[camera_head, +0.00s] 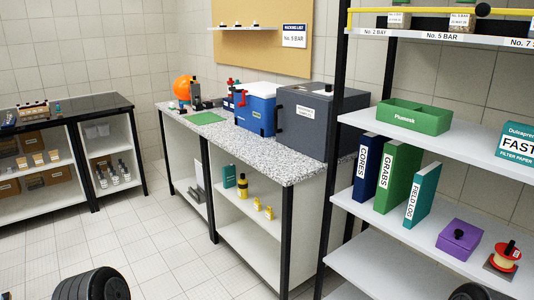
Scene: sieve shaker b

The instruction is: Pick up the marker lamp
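I cannot single out the marker lamp with certainty. An orange ball-shaped object (185,87) stands at the far end of the speckled counter, partly behind dark equipment. A yellow object with a dark top (242,187) and smaller yellow pieces (257,204) stand on the shelf under that counter. Neither of my grippers shows. Only dark rounded parts, probably my arms, show at the bottom left and bottom right edges.
The speckled counter (262,158) carries a blue box (257,110), a dark grey cabinet (306,120) and a green mat (205,118). The right rack holds a green bin (414,117), binders and a purple box (459,239). A black-topped bench (92,104) stands left. The tiled floor between is clear.

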